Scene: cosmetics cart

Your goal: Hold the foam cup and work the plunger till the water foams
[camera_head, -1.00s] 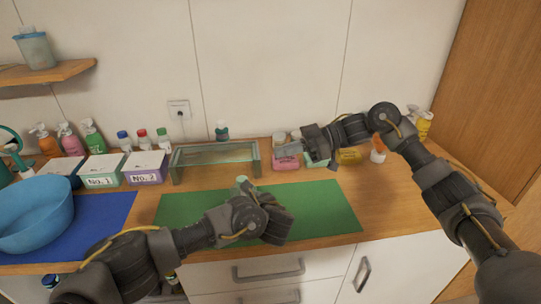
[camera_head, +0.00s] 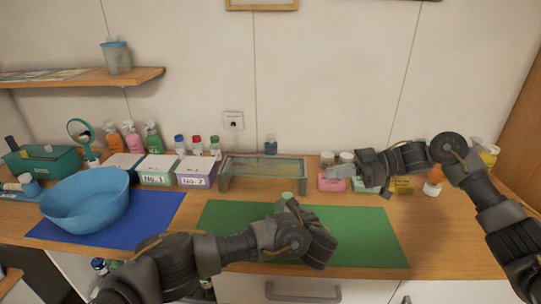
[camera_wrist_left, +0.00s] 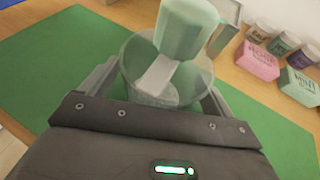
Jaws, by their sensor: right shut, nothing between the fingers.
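The foam cup (camera_wrist_left: 193,92) is a clear cup with a mint-green cylindrical top (camera_wrist_left: 187,28) and a pale piece inside it. In the head view only its green top (camera_head: 287,198) shows above my left gripper (camera_head: 312,240), which hides the rest. In the left wrist view, the fingers of my left gripper (camera_wrist_left: 160,88) close on the cup from both sides, over the green mat (camera_head: 350,225). Whether there is water or foam in the cup is unclear. My right gripper (camera_head: 340,172) is shut and empty at the back right, near the pink box, away from the cup.
A glass stand (camera_head: 262,167) is behind the mat. The pink box (camera_head: 331,183) and other small boxes and jars stand at the back right. Boxes No. 1 (camera_head: 158,177) and No. 2 (camera_head: 196,179) and a blue basin (camera_head: 85,205) are to the left. The mat's right part is clear.

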